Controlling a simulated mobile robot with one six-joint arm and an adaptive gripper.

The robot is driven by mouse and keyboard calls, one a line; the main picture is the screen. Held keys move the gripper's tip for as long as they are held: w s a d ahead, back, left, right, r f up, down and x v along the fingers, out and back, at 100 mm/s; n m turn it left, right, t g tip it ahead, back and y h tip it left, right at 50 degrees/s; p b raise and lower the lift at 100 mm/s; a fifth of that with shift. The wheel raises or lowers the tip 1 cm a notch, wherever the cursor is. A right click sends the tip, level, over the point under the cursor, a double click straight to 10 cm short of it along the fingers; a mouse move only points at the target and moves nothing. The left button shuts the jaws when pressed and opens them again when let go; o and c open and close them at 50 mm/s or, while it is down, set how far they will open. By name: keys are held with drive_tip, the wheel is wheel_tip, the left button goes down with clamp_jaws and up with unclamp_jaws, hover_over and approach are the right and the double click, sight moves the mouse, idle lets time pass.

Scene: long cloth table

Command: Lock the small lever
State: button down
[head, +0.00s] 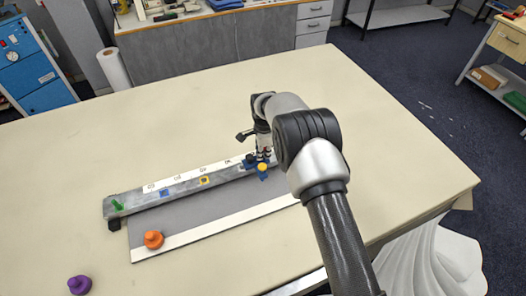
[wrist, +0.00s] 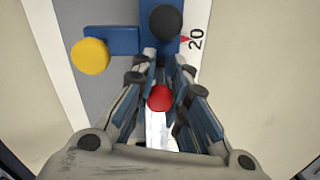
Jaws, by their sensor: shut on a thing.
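My gripper (wrist: 164,53) is over the metal rail (head: 165,196), with its fingers closed in on a blue piece (wrist: 163,48) of the rail's fitting. The fingers hide most of what they grip. A black round knob (wrist: 165,21) sits just past the fingertips. A yellow knob (wrist: 91,56) stands out to the left on a blue arm (wrist: 112,40); it also shows in the head view (head: 263,168). A red knob (wrist: 159,97) shows between the fingers. I cannot tell for sure which of these is the small lever.
The rail has a white scale strip, a small yellow square (head: 203,181) and a green peg (head: 117,204) at its left end. An orange knobbed piece (head: 153,239) stands on the grey board and a purple one (head: 79,285) on the cloth table (head: 60,190).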

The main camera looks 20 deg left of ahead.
drive_tip(key=shift+w+a+f+b, duration=0.15)
drive_tip(key=shift+w+f+b, duration=0.1)
drive_tip(key=shift+b, duration=0.75)
drive_tip(key=shift+g+h+b, duration=0.3)
drive_tip(key=shift+g+b, duration=0.1)
drive_tip(key=shift+b, duration=0.4)
drive_tip(key=shift+r, duration=0.25)
drive_tip(key=c, duration=1.5)
unclamp_jaws()
drive_tip(key=shift+r, duration=0.15)
wheel_tip(320, 180, up, 12)
drive_tip(key=shift+a+f, duration=0.1)
drive_tip(key=shift+a, duration=0.05)
